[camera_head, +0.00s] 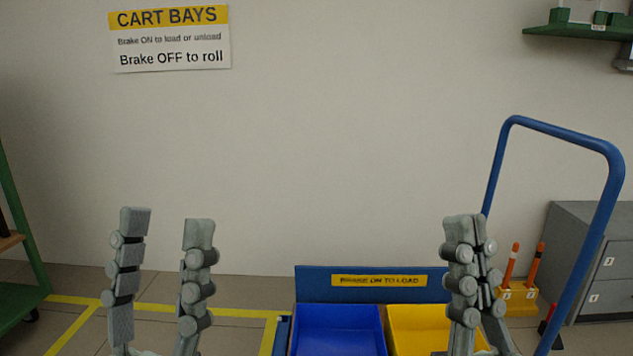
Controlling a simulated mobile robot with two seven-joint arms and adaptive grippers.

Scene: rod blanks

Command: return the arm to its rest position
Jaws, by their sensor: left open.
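My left gripper (167,224) points up at the lower left, its two grey fingers wide apart with nothing between them. The wall and floor show through the gap. My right gripper (469,226) points up at the right of centre, in front of the cart. Its fingers are together, and I see nothing held between them. The lower parts of both arms are cut off by the bottom edge of the view.
A cart with a blue handle (570,137) stands at the right, bearing a blue bin (338,320) and a yellow bin (418,315). A grey drawer cabinet (590,225) is behind it. A green rack (20,225) stands at the left. A sign (170,40) hangs on the wall.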

